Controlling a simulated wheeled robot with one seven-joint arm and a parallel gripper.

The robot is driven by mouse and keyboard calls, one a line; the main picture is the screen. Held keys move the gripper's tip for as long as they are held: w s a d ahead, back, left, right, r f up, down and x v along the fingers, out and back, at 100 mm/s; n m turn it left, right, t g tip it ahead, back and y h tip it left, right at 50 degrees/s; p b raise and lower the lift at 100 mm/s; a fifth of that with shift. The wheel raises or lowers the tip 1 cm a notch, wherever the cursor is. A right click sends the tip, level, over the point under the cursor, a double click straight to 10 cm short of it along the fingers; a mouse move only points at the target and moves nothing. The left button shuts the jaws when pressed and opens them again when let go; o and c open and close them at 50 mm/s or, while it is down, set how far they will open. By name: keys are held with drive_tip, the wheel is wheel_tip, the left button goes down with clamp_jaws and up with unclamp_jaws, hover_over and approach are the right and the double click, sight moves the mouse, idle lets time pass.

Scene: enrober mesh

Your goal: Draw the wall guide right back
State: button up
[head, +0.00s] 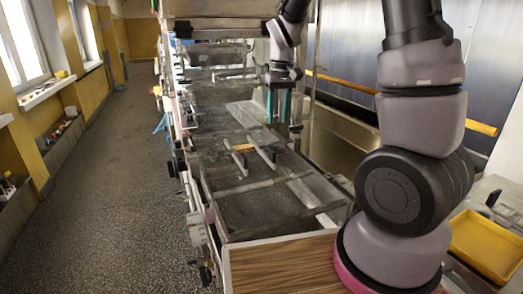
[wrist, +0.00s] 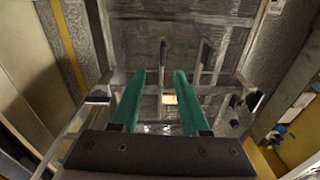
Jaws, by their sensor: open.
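Two slim bar-like guides lie on the enrober mesh bed. The one nearer the wall side, which I take as the wall guide (head: 264,154), is the right one in the head view. In the wrist view the wall guide (wrist: 163,55) appears left of the other guide (wrist: 197,64).
The enrober frame (head: 283,238) surrounds the mesh, with cross bars and machine sections behind. A wood-grained surface (head: 285,268) is at the near end. A yellow tray (head: 488,245) sits at the right. An orange rail (head: 345,86) runs along the wall side. The left aisle floor is clear.

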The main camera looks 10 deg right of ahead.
sight(271, 150)
drive_tip(key=f, duration=0.1)
drive_tip(key=w+a+f, duration=0.1)
drive_tip(key=f, duration=0.1)
drive_tip(key=shift+w+a+n, duration=0.2)
drive_tip(key=shift+n, duration=0.1)
wheel_tip(271, 150, down, 10)
drive_tip(key=shift+f, duration=0.15)
clamp_jaws()
idle(1.3)
